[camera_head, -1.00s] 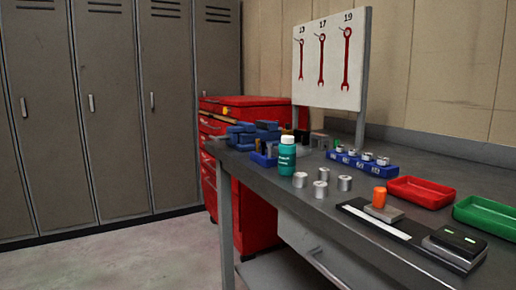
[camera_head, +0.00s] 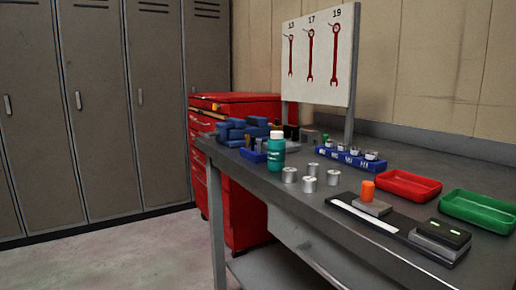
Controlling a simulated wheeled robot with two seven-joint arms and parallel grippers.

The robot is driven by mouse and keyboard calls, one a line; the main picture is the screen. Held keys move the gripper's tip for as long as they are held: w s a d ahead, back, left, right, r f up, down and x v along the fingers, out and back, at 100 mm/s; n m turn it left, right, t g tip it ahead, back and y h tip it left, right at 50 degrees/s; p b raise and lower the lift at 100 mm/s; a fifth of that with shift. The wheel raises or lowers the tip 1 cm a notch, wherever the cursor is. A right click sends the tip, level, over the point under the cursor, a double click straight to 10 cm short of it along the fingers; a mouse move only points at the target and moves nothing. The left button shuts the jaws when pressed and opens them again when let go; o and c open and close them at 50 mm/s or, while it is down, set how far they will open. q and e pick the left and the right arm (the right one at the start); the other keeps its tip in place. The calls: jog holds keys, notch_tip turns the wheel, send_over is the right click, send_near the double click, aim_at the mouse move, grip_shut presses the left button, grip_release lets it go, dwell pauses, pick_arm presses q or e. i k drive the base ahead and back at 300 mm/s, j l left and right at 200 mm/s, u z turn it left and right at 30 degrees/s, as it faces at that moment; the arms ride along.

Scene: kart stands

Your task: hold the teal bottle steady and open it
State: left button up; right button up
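The teal bottle (camera_head: 276,154) stands upright on the grey workbench (camera_head: 275,191), near its left end. Its white cap (camera_head: 277,135) is on. The bottle has pale lettering on its side. Neither of my grippers shows in the head view, and nothing touches the bottle.
Several silver cylinders (camera_head: 309,184) stand right of the bottle, before a blue socket rack (camera_head: 345,160). A red cabinet (camera_head: 240,215) stands behind the bench.

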aim_at(276, 147)
jog(key=i+j+z, duration=0.15)
jog(key=j, duration=0.2)
jog(key=i+j+z, duration=0.1)
jog(key=i+j, duration=0.15)
jog(key=i+j+z, duration=0.15)
jog(key=j, duration=0.3)
jog(key=i+j+z, duration=0.15)
jog(key=j, duration=0.25)
